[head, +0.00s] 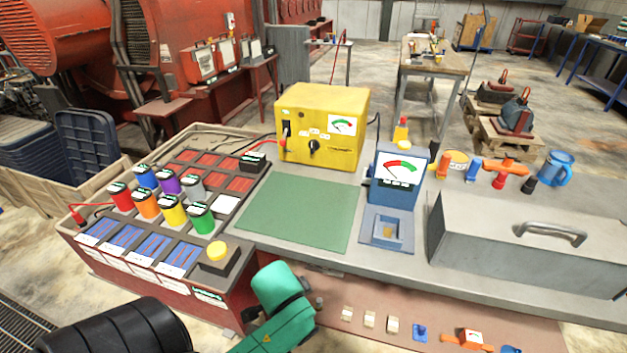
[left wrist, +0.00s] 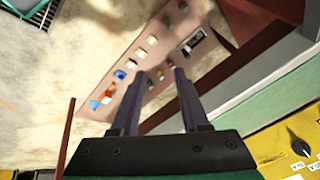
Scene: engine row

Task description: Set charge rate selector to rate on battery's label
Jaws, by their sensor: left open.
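A yellow box (head: 322,120) with a green-and-red dial stands at the back of the grey bench, with a dark selector knob (head: 314,146) among small white labels on its front. The knob (left wrist: 300,146) also shows at the lower right of the left wrist view, on a yellow face. Its exact setting is too small to read. Several coloured cylinders, such as a green one (head: 200,218), stand in the red tray with labels I cannot read. My left gripper (left wrist: 161,76) is open and empty, apart from the knob. My right gripper is not seen.
A green mat (head: 300,210) lies clear before the yellow box. A blue meter (head: 396,180) and a grey metal case (head: 525,250) stand to its right. A yellow button (head: 217,251) sits at the tray's near corner. Small parts lie on a lower shelf (head: 330,300).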

